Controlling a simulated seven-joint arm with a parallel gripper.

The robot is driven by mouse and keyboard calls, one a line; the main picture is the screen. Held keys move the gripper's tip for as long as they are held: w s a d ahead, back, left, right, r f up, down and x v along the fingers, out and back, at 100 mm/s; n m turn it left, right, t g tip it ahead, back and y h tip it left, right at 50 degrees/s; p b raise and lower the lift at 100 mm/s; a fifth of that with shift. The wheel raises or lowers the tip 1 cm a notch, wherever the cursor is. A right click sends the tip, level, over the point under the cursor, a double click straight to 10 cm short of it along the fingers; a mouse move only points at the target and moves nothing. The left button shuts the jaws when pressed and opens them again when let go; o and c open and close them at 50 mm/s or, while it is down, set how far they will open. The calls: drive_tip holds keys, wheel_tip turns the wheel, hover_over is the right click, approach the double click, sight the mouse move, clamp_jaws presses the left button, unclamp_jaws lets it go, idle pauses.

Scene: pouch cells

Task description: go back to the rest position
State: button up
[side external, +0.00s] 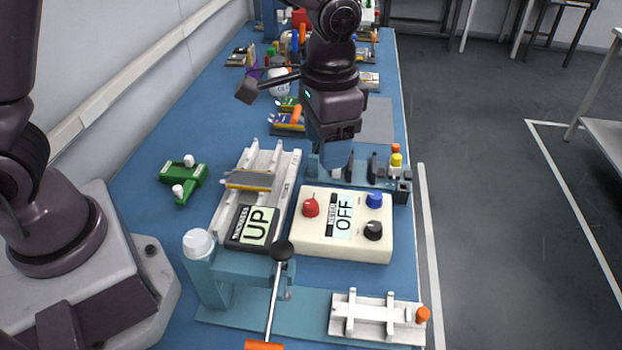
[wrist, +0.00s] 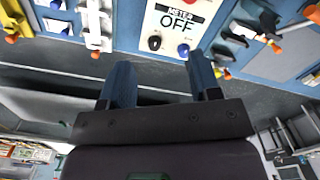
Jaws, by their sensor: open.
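My gripper (side external: 338,168) hangs fingers-down over the teal fixture (side external: 374,180) behind the cream meter box. In the wrist view its two blue fingers (wrist: 160,78) are spread apart with nothing between them. In the side view they overlap, and I cannot tell whether they touch the fixture. The meter box (side external: 358,249) reads OFF and has red, blue and black knobs. It also shows at the top of the wrist view (wrist: 207,12).
A teal lever press (side external: 240,262) stands in front. A green piece (side external: 184,180) lies left. Cluttered stations fill the table's back. Blue table beside the green piece is clear.

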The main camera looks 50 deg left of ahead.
drive_tip(key=s+a+r+n+t, duration=0.1)
drive_tip(key=s+a+r+t, duration=0.2)
drive_tip(key=s+a+r, duration=0.3)
drive_tip(key=s+a+r+n+t, duration=0.2)
drive_tip(key=s+a+r, duration=0.3)
drive_tip(key=s, duration=0.5)
drive_tip(key=shift+s+a+r+n+t, duration=0.3)
drive_tip(key=shift+s+a+r+t, duration=0.1)
drive_tip(key=shift+r, duration=0.35)
